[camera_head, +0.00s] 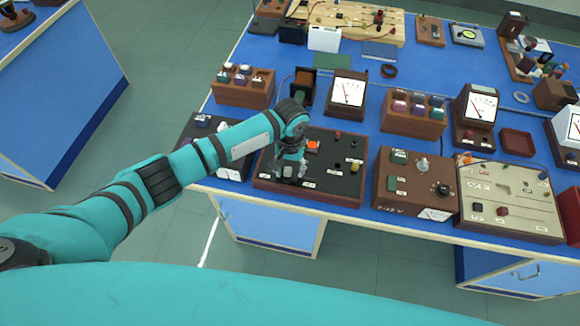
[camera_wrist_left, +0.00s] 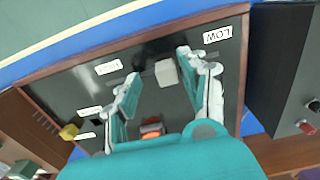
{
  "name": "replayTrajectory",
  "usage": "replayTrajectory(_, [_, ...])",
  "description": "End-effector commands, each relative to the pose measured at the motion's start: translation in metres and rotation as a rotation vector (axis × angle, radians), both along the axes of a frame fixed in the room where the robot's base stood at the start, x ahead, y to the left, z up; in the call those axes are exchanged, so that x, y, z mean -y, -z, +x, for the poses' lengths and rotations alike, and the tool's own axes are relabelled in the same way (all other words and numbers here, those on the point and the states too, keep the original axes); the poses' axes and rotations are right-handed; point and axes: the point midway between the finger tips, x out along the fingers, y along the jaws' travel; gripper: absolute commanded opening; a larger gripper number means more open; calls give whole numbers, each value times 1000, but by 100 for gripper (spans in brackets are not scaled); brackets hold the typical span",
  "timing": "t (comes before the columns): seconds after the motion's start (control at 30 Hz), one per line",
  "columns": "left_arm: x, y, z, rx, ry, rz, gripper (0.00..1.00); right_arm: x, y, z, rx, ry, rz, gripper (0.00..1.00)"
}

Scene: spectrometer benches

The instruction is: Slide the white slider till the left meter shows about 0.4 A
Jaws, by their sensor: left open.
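The white slider (camera_wrist_left: 166,72) is a small pale block on a dark panel (camera_wrist_left: 70,88) with a brown wooden rim, close to a "LOW" label in the left wrist view. My left gripper (camera_wrist_left: 158,68) is open, with one finger on each side of the slider; I cannot tell whether either finger touches it. In the head view the left gripper (camera_head: 290,174) reaches down over the left part of the panel (camera_head: 325,180) and partly hides the slider. The left meter (camera_head: 348,92) stands behind the panel; its needle is too small to read. My right gripper is not in view.
An orange-red lit part (camera_head: 312,145) sits on the panel near the gripper. A brown box with knobs (camera_head: 415,185) and a beige panel (camera_head: 510,200) stand to the right. A dark box with a white front (camera_head: 232,150) is close on the left. A second meter (camera_head: 480,105) stands further right.

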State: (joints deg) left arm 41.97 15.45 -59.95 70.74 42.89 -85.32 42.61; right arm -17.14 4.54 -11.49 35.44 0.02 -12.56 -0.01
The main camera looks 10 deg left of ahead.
Motion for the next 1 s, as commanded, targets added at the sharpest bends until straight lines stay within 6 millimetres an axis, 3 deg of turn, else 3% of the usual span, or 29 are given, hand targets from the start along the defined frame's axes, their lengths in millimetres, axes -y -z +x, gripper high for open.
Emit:
replayTrajectory(0.17, [0,-23,1,3,0,-1,44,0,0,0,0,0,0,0])
replayTrajectory(0.4, [1,-76,1,5,1,-1,44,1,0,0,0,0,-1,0])
replayTrajectory(0.6, [1,-107,1,3,0,0,44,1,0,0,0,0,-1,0])
replayTrajectory(1.0, [1,-119,1,1,-1,2,44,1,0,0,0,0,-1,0])
